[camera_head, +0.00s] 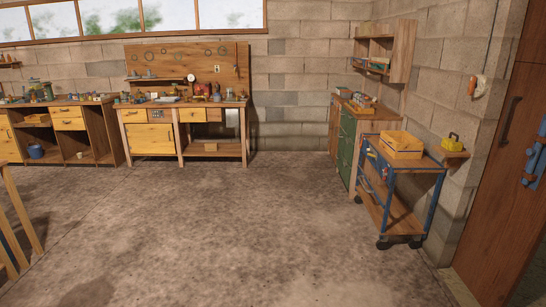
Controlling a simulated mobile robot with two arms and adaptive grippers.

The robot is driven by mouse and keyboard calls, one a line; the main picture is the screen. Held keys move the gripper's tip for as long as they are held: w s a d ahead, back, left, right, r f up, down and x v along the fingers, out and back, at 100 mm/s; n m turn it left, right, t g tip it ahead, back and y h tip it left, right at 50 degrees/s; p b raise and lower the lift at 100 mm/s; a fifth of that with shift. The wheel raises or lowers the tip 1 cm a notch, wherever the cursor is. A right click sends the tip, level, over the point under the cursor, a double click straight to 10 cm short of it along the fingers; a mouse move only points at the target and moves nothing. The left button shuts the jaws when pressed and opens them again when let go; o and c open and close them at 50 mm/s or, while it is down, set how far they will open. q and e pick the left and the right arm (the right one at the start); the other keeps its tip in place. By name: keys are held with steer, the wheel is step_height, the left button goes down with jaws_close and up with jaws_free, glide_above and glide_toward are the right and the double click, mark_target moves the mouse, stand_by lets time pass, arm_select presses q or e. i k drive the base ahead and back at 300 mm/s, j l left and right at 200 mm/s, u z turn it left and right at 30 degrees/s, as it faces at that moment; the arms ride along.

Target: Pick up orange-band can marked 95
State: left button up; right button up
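I cannot make out an orange-band can marked 95 in the head view. The small items on the far workbench (188,104), on the left bench (60,102) and on the green cabinet (347,137) are too small to read any marking. Neither of my grippers shows in the head view.
A blue trolley (390,204) with a wooden box (401,145) stands at the right, near a yellow item (452,142) on a small shelf. A wooden door (509,160) is at the far right. A wooden frame (18,215) edges in at left. The middle floor is clear.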

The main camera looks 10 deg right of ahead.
mark_target(366, 104)
steer(key=i+z, duration=0.3)
steer(key=i, duration=4)
steer(key=i+z, duration=0.25)
steer(key=i, duration=0.25)
steer(key=i+j+z, duration=0.25)
steer(key=i, duration=0.2)
steer(key=i+j+z, duration=0.25)
steer(key=i, duration=0.25)
steer(key=i+j+z, duration=0.25)
steer(key=i+j, duration=0.1)
steer(key=i, duration=0.1)
